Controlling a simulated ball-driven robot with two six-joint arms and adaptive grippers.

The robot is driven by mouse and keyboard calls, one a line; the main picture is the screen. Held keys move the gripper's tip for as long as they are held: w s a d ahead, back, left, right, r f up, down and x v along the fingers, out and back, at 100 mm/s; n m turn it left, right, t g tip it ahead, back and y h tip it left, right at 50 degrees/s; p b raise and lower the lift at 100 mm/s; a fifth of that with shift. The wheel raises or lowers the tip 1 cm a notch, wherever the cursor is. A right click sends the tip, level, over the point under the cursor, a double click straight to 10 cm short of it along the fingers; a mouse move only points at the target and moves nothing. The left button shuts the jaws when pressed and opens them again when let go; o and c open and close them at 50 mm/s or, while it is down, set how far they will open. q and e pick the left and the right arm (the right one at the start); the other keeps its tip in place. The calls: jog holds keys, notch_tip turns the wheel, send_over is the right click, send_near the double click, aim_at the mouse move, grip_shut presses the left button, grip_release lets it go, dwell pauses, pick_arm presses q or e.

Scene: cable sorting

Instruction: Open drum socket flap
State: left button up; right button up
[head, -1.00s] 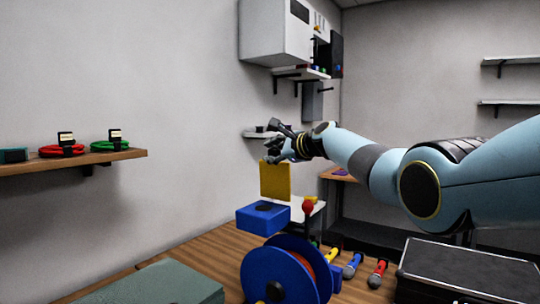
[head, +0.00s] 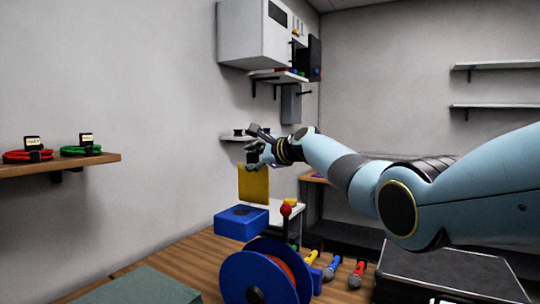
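The blue cable drum (head: 236,277) stands on the wooden bench, with red-orange cable wound between its discs. Behind it is a blue socket box (head: 240,223) with a dark round socket on top. A yellow flap (head: 253,186) stands upright at the back of the box, so the socket is uncovered. My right gripper (head: 253,150) is just above the flap's top edge. Its dark fingers are spread and hold nothing that I can see. I cannot tell whether the lower finger touches the flap. My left gripper is out of view.
Microphones with yellow, blue and red handles (head: 333,266) lie right of the drum. A black case (head: 440,270) is at the lower right. A grey-green block (head: 140,288) is at the front left. A wall shelf (head: 70,170) holds red and green cable coils.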

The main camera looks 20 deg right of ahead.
jog(key=v, duration=1.1)
jog(key=shift+d, duration=0.25)
